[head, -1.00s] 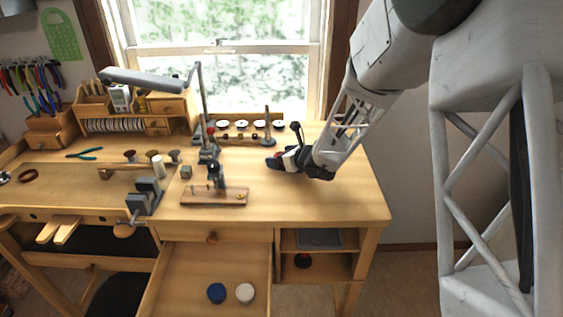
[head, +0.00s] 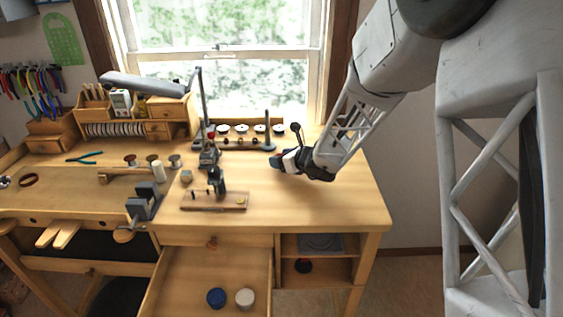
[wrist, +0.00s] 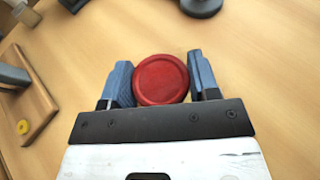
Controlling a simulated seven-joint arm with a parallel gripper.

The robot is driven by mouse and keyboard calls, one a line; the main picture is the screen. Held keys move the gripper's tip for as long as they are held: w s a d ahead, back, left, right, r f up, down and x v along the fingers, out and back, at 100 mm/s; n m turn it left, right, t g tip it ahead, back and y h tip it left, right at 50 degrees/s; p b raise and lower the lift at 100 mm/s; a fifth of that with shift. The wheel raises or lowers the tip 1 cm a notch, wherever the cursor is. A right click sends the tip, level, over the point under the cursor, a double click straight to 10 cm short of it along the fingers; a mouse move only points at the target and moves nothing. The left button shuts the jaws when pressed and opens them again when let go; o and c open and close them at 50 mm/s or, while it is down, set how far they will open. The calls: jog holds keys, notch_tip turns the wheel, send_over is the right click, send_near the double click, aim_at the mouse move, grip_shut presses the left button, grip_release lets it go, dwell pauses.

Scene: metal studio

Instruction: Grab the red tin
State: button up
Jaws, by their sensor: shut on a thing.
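The red tin (wrist: 161,79) is round with a flat lid and sits between the two blue fingers of my gripper (wrist: 161,84) in the wrist view. The fingers touch or nearly touch it on both sides, and my gripper is shut on it. In the head view my gripper (head: 277,162) is low over the right part of the workbench top. The tin is hidden there behind the gripper. I cannot tell whether the tin rests on the bench or is just above it.
A wooden board with a small stand (head: 228,201) lies left of my gripper. A rack with discs and a post (head: 268,132) stands behind it. An open drawer (head: 190,270) below holds a blue tin (head: 216,297) and a white tin (head: 245,296). The bench's right front is clear (head: 320,205).

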notch_tip(320, 180, up, 2)
jog(key=shift+r, duration=0.2)
jog(key=s+d, duration=0.1)
jog(key=s, duration=0.4)
jog(key=s+d+r, duration=0.1)
jog(key=s, duration=0.4)
jog(key=s+d, duration=0.1)
jog(key=s, duration=0.4)
jog(key=shift+s+d+r, duration=0.15)
jog(key=shift+s+d, duration=0.1)
jog(key=shift+d, duration=0.1)
jog(key=shift+r, duration=0.1)
